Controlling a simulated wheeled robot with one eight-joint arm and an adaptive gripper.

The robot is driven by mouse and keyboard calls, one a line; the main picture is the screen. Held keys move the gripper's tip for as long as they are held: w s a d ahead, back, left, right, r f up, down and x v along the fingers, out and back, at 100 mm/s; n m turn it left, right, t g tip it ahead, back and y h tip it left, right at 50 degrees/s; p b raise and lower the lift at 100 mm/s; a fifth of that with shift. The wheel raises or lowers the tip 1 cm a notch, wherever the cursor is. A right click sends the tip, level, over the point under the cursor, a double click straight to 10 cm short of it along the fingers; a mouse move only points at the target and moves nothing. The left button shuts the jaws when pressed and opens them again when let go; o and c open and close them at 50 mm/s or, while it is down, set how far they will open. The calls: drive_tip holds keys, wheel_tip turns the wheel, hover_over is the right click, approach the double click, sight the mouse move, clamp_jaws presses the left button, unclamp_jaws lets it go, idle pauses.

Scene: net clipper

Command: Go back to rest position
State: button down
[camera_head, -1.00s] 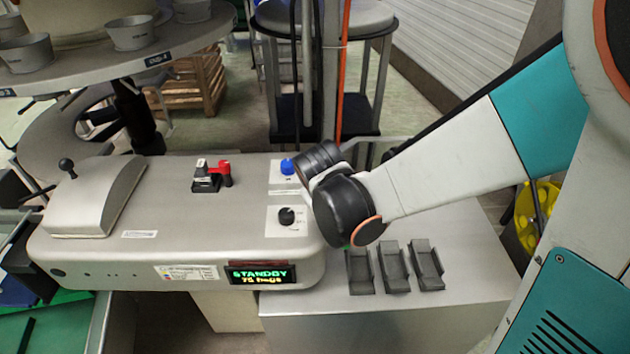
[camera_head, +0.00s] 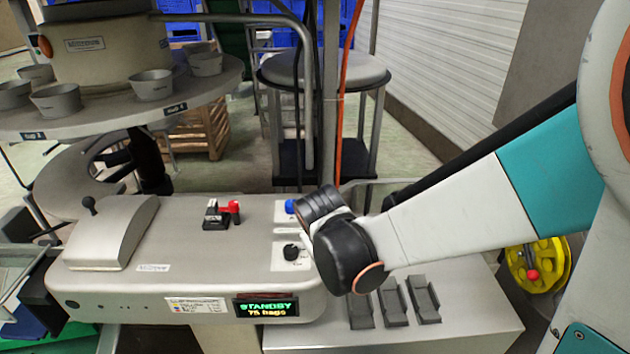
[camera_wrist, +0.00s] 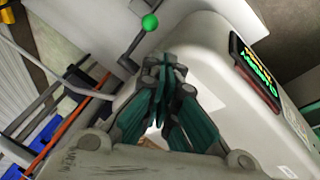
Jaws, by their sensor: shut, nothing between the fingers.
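My gripper (camera_wrist: 163,88) shows in the wrist view with its teal fingers drawn together and nothing between them. It is over or beside the pale clipper machine (camera_wrist: 205,65); I cannot tell the exact gap. In the head view my black wrist joint hides the gripper at the right end of the machine (camera_head: 180,245). The machine's display (camera_head: 265,307) reads "STANDBY 75 bags", and it also shows in the wrist view (camera_wrist: 258,72). A lever with a green ball (camera_wrist: 150,22) stands just beyond the fingertips in the wrist view.
A red-handled switch (camera_head: 222,213), a blue button (camera_head: 290,206) and a black knob (camera_head: 291,252) are on the machine top. Dark holders (camera_head: 424,300) stand on the metal cabinet below my wrist. A round table with cups (camera_head: 120,112) is at upper left, and a yellow reel (camera_head: 540,265) at right.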

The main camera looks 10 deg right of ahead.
drive_tip(key=shift+s+r, duration=0.1)
drive_tip(key=s+d+r+m+t+y+b, duration=0.1)
drive_tip(key=s+d+r+m+t+y, duration=0.1)
drive_tip(key=s+r, duration=0.9)
drive_tip(key=shift+s+d+m+t, duration=0.4)
drive_tip(key=shift+s+d, duration=0.25)
drive_tip(key=shift+s, duration=0.95)
drive_tip(key=shift+r, duration=0.1)
